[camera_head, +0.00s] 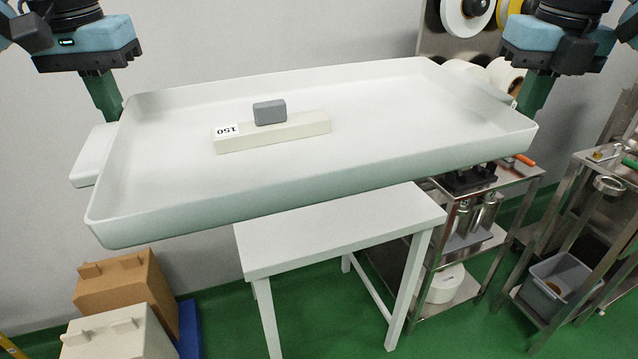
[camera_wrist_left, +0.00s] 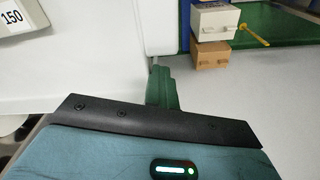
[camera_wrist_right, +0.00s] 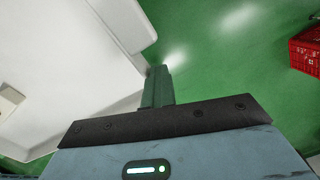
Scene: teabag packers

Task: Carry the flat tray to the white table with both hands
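The flat white tray (camera_head: 380,185) is held up in the air, looking slanted in the head view, its right end farther back. It carries a long cream block labelled 150 (camera_head: 290,133) with a small grey block (camera_head: 269,112) on it. My left gripper (camera_head: 108,105) is closed at the tray's left rim, also seen in the left wrist view (camera_wrist_left: 160,75). My right gripper (camera_head: 530,98) is closed at the right rim, also seen in the right wrist view (camera_wrist_right: 158,75). The white table (camera_head: 345,235) stands below the tray, its far part hidden by it.
A steel cart (camera_head: 500,185) with equipment stands right of the table, and another steel rack (camera_head: 600,190) with a grey bin (camera_head: 560,285) is farther right. Brown (camera_head: 125,285) and cream boxes (camera_head: 115,335) sit at lower left.

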